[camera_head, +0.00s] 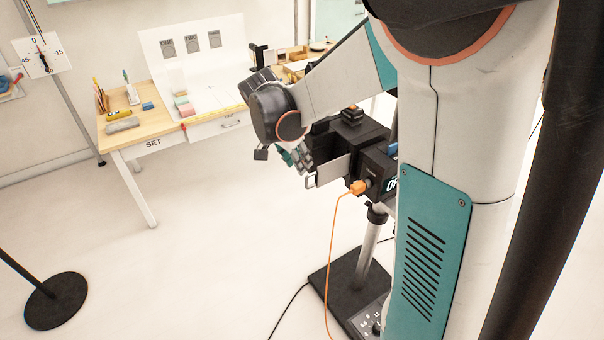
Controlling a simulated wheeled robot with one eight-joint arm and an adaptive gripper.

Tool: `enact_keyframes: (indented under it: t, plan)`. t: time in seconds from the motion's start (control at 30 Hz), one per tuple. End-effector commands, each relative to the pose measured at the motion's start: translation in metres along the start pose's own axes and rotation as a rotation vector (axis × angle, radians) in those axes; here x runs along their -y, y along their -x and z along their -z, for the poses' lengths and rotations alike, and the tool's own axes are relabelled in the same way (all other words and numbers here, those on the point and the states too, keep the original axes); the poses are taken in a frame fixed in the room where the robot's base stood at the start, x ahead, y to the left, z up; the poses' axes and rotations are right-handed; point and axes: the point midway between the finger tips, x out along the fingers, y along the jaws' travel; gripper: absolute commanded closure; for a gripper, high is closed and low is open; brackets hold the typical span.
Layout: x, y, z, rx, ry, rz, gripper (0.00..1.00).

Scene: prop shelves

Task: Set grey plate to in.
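A grey plate (333,170) sticks out to the left from a black box (374,172) on a stand. A small light frame or loop shows at the plate's left end. My gripper (298,160), with teal fingers, is just above and left of the plate's outer end. In this view its fingertips overlap the area beside the plate; I cannot tell whether they touch it. The fingers are small and partly hidden by my wrist, so I cannot tell if they are open or shut. My arm hides part of the box's right side.
An orange plug (357,187) with a hanging cable is in the box's front. The stand's black base (345,290) is below. A wooden table (135,135) marked SET holds small items at the back left. A round black foot (56,301) stands at left; the floor between is clear.

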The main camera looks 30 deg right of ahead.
Motion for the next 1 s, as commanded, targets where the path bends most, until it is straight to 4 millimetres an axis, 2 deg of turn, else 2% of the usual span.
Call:
enact_keyframes:
  t: [0.03, 0.3, 0.5, 0.7, 0.93, 0.97, 1.0]
  plan:
    - [0.001, -0.012, 0.000, 0.000, -0.001, 0.000, 0.72]
    - [0.001, -0.063, 0.000, 0.000, 0.001, 0.001, 0.72]
    - [0.000, -0.089, 0.000, 0.001, 0.001, 0.001, 0.72]
    - [0.000, -0.098, 0.000, 0.001, 0.002, 0.001, 0.72]
    - [0.000, -0.098, 0.000, 0.001, 0.002, 0.001, 0.72]
    - [0.000, -0.098, 0.000, 0.001, 0.003, 0.001, 0.74]
    - [0.000, -0.098, 0.000, 0.000, 0.002, 0.001, 0.83]
